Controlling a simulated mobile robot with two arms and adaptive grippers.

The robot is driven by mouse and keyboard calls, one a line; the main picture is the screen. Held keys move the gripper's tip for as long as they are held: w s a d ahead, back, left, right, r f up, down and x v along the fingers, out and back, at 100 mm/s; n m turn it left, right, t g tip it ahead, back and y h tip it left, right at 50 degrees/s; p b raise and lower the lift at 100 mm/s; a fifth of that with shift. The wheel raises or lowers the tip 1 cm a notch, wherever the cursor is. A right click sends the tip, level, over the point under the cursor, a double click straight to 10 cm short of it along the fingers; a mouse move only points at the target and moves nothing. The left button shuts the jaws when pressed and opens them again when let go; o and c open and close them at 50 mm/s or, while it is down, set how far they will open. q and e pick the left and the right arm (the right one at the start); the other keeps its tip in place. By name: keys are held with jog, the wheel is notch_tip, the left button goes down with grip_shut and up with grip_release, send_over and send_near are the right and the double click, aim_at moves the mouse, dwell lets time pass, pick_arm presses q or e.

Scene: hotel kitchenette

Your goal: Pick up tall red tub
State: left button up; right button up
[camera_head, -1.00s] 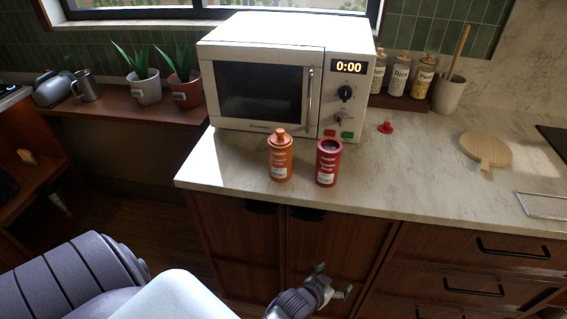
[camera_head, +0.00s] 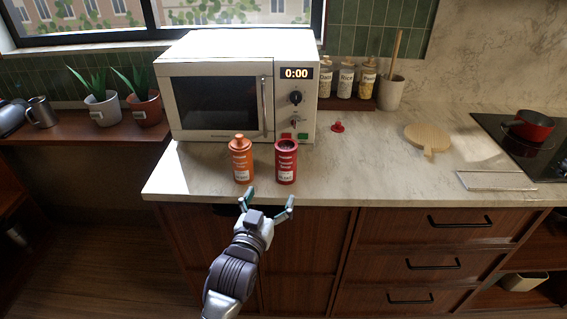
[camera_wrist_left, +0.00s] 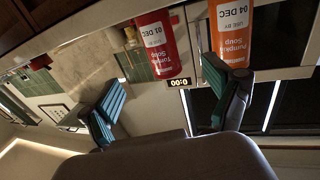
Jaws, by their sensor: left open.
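The tall red tub (camera_head: 286,163) stands upright on the marble counter in front of the microwave. Its top looks dark and lidless, and its label reads Tomato Soup. An orange tub (camera_head: 241,160) with its lid on stands just left of it. My left gripper (camera_head: 268,199) is open and empty, at the counter's front edge, short of both tubs. In the left wrist view, which is upside down, the red tub (camera_wrist_left: 155,45) shows beyond the gap between the fingers, and the orange Pumpkin Soup tub (camera_wrist_left: 231,32) beyond the right-hand finger. My right gripper is out of view.
A white microwave (camera_head: 238,88) stands close behind the tubs. A small red lid (camera_head: 337,127) lies right of them. A round wooden board (camera_head: 428,137), a metal grater (camera_head: 496,181) and a red pot (camera_head: 529,125) are further right.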

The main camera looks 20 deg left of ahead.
aim_at(283, 170)
pick_arm(q)
jog(key=w+p, duration=0.1)
jog(key=w, duration=0.7)
jog(key=shift+w+a+r, duration=0.1)
jog(key=shift+w, duration=0.05)
jog(key=w, duration=0.3)
jog(key=w+p, duration=0.1)
jog(key=w, duration=0.1)
jog(key=shift+f, duration=0.35)
jog(key=c, duration=1.3)
jog(key=shift+c, duration=0.9)
jog(key=shift+r, duration=0.15)
